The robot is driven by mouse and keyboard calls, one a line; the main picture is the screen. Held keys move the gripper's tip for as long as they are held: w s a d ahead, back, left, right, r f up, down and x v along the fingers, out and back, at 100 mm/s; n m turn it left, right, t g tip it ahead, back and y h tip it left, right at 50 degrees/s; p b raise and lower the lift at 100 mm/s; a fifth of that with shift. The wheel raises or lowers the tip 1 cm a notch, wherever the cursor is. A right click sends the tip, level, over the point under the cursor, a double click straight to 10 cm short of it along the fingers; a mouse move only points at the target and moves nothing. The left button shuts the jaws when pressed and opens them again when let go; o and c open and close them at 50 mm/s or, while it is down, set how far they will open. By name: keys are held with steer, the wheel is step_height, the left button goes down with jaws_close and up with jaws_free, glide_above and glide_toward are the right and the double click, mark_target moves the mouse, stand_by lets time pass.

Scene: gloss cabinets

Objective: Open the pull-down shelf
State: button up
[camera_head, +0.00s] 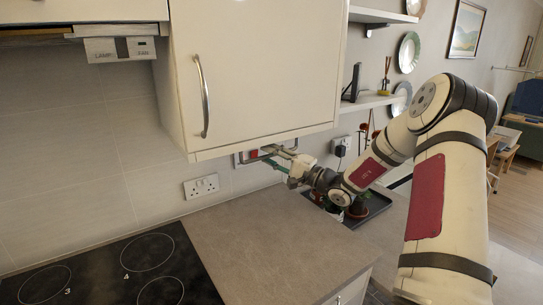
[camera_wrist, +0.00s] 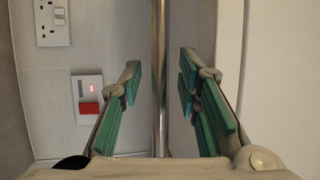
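A thin metal bar (camera_wrist: 160,75), likely the pull-down shelf's handle, runs top to bottom through the middle of the wrist view. My gripper (camera_wrist: 160,90) is open, with one green-padded finger on each side of the bar and visible gaps to it. In the head view my gripper (camera_head: 268,160) is just under the lower edge of the cream wall cabinet (camera_head: 255,75), near its right part. The bar is hard to make out there. The inside of the cabinet is hidden behind its closed door.
The cabinet door has a curved metal handle (camera_head: 203,97). A worktop (camera_head: 262,240) and black hob (camera_head: 125,270) lie below. A double socket (camera_head: 201,186) and red switch (camera_wrist: 88,108) are on the wall. Open shelves (camera_head: 375,100) with small items stand right of the cabinet.

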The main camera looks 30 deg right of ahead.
jaws_close()
steer(key=shift+f, duration=0.1)
step_height(320, 180, down, 24)
steer(key=b, duration=0.9)
jaws_free()
steer(key=shift+r, duration=0.2)
